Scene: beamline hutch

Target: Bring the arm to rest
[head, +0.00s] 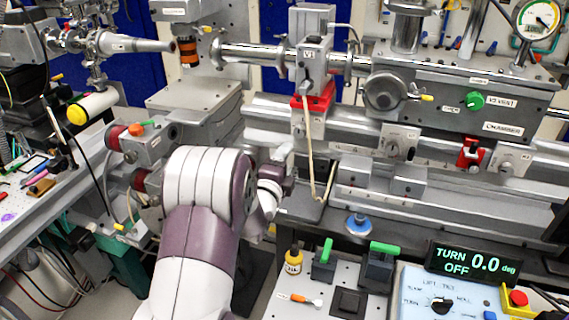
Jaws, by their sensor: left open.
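My left arm comes in from the bottom, and its white and mauve links fill the lower middle of the view. Its wrist bends to the right, and my left gripper (284,154) is small at its end, in front of the long grey rail (345,152). It is open and no object shows in it. Part of the gripper is hidden by its own dark housing. I cannot tell whether it touches the rail. My right gripper is out of view.
The grey chamber (450,95) with a green V2 VENT knob (474,101) stands at right. A red-based valve V1 (313,75) with a hanging cord is close to the gripper. A display (472,264) reads TURN OFF 0.0 deg.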

